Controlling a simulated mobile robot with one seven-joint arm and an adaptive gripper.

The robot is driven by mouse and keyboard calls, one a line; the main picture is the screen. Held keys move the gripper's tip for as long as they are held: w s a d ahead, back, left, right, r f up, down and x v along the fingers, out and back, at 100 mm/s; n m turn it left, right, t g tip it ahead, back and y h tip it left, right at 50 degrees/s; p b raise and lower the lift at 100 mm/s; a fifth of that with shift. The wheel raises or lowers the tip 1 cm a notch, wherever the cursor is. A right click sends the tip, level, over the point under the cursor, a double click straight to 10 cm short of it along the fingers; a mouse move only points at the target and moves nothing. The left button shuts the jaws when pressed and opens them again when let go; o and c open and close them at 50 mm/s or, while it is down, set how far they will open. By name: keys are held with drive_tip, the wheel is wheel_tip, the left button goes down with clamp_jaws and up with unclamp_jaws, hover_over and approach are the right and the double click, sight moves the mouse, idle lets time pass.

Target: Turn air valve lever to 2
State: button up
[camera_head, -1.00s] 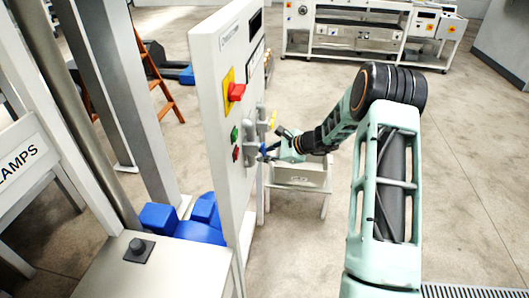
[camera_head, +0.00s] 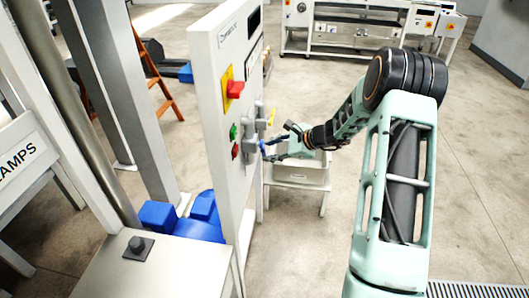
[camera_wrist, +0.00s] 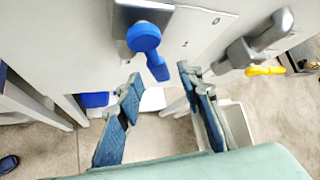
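A blue lever (camera_wrist: 145,38) on a grey valve body sits on the white panel in the wrist view, its handle pointing down and slightly right. A yellow lever (camera_wrist: 264,71) on a second grey valve is to its right; it also shows in the head view (camera_head: 271,117). I cannot read a label saying which one is the air valve or where 2 lies. My gripper (camera_wrist: 160,77) is open and empty, its blue-padded fingers apart. The blue handle's end appears between the fingertips, with no clear contact. In the head view my gripper (camera_head: 281,139) is beside the panel's face.
The white panel (camera_head: 216,130) carries a red switch (camera_head: 235,89) on a yellow plate, and green and red buttons. A white bin on a stand (camera_head: 300,175) is behind my gripper. Blue parts (camera_head: 158,214) lie behind the panel. Open floor is to the right.

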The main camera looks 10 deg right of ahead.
drive_tip(key=v, duration=0.8)
